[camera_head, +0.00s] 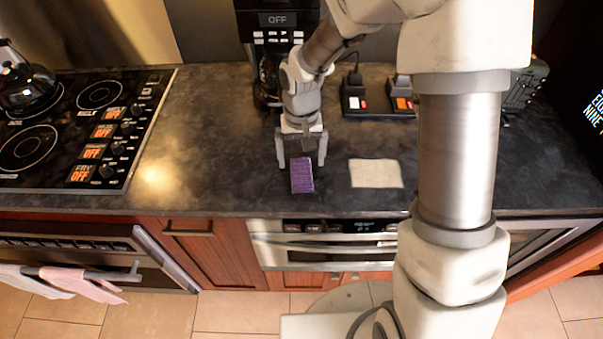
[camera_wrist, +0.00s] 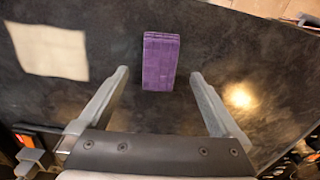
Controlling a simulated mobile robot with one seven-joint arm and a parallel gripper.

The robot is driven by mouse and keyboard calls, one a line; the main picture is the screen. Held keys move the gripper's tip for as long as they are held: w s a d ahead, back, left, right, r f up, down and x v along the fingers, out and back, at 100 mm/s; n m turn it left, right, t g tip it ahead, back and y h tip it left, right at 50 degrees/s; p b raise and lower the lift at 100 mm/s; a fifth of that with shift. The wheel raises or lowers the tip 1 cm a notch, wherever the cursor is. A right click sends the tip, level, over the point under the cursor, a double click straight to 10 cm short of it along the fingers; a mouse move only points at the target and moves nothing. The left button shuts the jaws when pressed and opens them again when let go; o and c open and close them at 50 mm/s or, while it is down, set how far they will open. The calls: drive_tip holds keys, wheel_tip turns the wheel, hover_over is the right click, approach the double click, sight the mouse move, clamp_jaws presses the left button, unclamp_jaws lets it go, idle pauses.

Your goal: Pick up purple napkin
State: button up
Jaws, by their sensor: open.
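The purple napkin (camera_head: 302,175) is a small folded block on the dark countertop, near its front edge. It also shows in the wrist view (camera_wrist: 161,62), just beyond the fingertips and roughly centred between them. My gripper (camera_head: 302,163) is open and empty, pointing down above the counter on the back side of the napkin. In the wrist view its two fingers (camera_wrist: 158,77) stand wide apart, one on each side of the napkin's near end. I cannot tell how high the fingertips are above the counter.
A cream cloth (camera_head: 376,173) lies flat right of the napkin. A stovetop (camera_head: 75,130) with a kettle (camera_head: 22,80) is at left. A coffee maker (camera_head: 268,70) and a power strip (camera_head: 378,105) stand behind. The counter (camera_head: 215,150) left of the napkin is clear.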

sight(301, 171)
wheel_tip(301, 171, down, 5)
drive_tip(key=shift+w+r, duration=0.1)
drive_tip(key=shift+w, duration=0.05)
drive_tip(key=shift+c, duration=0.2)
drive_tip(key=c, duration=1.3)
drive_tip(key=shift+c, duration=0.2)
drive_tip(key=shift+r, duration=0.1)
drive_tip(key=shift+r, duration=0.5)
wheel_tip(301, 171, up, 3)
drive_tip(key=shift+w+f, duration=0.1)
drive_tip(key=shift+f, duration=0.1)
drive_tip(key=s+d+r, duration=0.4)
drive_tip(key=d+r, duration=0.3)
drive_tip(key=d, duration=0.3)
drive_tip(key=shift+s+d+r, duration=0.15)
drive_tip(key=shift+s+d, duration=0.25)
